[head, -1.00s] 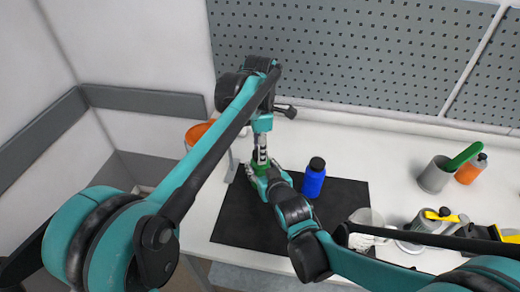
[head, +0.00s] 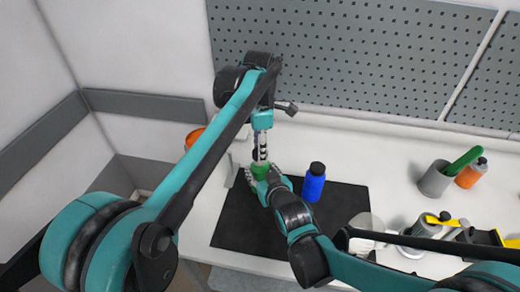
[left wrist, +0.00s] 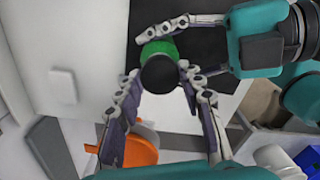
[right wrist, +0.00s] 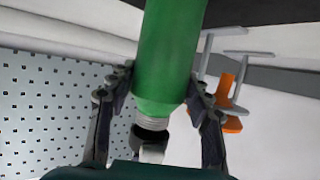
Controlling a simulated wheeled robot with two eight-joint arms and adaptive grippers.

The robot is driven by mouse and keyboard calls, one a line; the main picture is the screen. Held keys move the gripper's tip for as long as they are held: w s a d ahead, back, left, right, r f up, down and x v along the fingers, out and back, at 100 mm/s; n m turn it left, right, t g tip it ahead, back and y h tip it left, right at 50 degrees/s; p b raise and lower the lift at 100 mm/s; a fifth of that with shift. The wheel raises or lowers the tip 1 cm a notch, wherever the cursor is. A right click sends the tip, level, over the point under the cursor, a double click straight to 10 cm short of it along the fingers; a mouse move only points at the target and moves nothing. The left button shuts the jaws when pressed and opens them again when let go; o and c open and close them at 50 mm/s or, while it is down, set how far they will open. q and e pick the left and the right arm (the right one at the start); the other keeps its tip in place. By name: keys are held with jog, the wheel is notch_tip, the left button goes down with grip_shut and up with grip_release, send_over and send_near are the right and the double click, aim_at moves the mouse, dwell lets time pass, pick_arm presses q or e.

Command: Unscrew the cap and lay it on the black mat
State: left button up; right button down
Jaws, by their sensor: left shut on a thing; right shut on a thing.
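The green bottle (head: 261,171) is over the left part of the black mat (head: 235,225), and my right gripper (head: 266,178) is shut around its body. In the right wrist view the bottle (right wrist: 170,60) appears upside down, with its pale threaded neck bare. The dark cap (right wrist: 151,135) sits at the neck's end; whether they still touch is unclear. My left gripper (left wrist: 158,78) is shut on the black cap (left wrist: 159,73) from above. The left wrist view shows the green bottle directly behind the cap. The right gripper's fingers (right wrist: 158,85) flank the bottle.
A blue bottle (head: 314,183) with a black cap stands on the mat, right of the green bottle. An orange object (head: 194,136) is at the left. A grey cup (head: 434,180) and other items stand at the right. The mat's front is clear.

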pick_arm(q)
jog(key=shift+r, duration=2)
pick_arm(e)
jog(key=c, duration=0.6)
grip_release()
